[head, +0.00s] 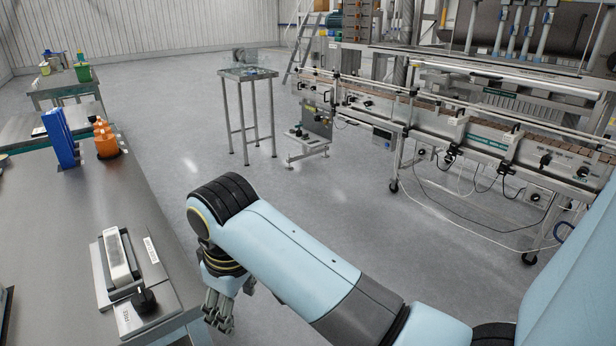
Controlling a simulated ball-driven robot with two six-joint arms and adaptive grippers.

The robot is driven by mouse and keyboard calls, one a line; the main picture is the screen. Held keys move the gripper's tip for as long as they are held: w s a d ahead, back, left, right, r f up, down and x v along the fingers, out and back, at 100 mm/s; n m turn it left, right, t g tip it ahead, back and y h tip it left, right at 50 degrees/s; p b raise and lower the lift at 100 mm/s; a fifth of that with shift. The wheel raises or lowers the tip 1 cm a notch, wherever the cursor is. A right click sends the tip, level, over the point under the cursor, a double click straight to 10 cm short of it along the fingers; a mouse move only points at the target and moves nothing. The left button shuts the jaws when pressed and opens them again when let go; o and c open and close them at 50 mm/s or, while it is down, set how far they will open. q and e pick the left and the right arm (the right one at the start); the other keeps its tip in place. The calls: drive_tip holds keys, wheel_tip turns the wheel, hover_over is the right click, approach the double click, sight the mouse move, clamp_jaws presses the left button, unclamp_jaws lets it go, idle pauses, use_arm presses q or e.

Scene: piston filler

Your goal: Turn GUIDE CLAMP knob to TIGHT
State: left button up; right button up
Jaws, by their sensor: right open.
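A black knob (145,299) stands on a small metal plate (158,318) near the right edge of the steel bench at lower left. Its labels are too small to read surely, so I cannot tell whether it is the GUIDE CLAMP knob or how it is set. Other black knobs (545,160) show along the conveyor at the right. My right gripper (218,318) hangs open and empty, fingers down, just off the bench edge, right of the plate and apart from the knob. My left gripper is not in view.
The plate also carries a white block (118,258) in a dark frame. Orange bottles (104,140) and blue upright panels (61,138) stand farther back on the benches. A small steel table (249,75) stands mid-floor.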

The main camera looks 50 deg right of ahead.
drive_tip(key=s+d+f+b, duration=0.1)
drive_tip(key=s+f, duration=0.2)
drive_tip(key=s, duration=0.3)
drive_tip(key=s+d+f+m+b, duration=0.1)
drive_tip(key=s+d+f, duration=0.1)
drive_tip(key=s+f, duration=0.2)
drive_tip(key=shift+s+f+t, duration=0.25)
drive_tip(key=shift+s+t, duration=0.15)
drive_tip(key=shift+s, duration=0.8)
drive_tip(key=s+d+f+g+b, duration=0.1)
drive_tip(key=s+f+b, duration=0.35)
drive_tip(key=f, duration=0.85)
drive_tip(key=s+d+f+g+b, duration=0.1)
drive_tip(key=s+f+g+b, duration=0.3)
drive_tip(key=f, duration=1)
drive_tip(key=s+f+t+b, duration=0.1)
drive_tip(key=s+f+t, duration=0.2)
drive_tip(key=s+f, duration=0.9)
drive_tip(key=s, duration=0.4)
drive_tip(key=shift+d+f+m, duration=0.25)
drive_tip(key=shift+d+m, duration=0.15)
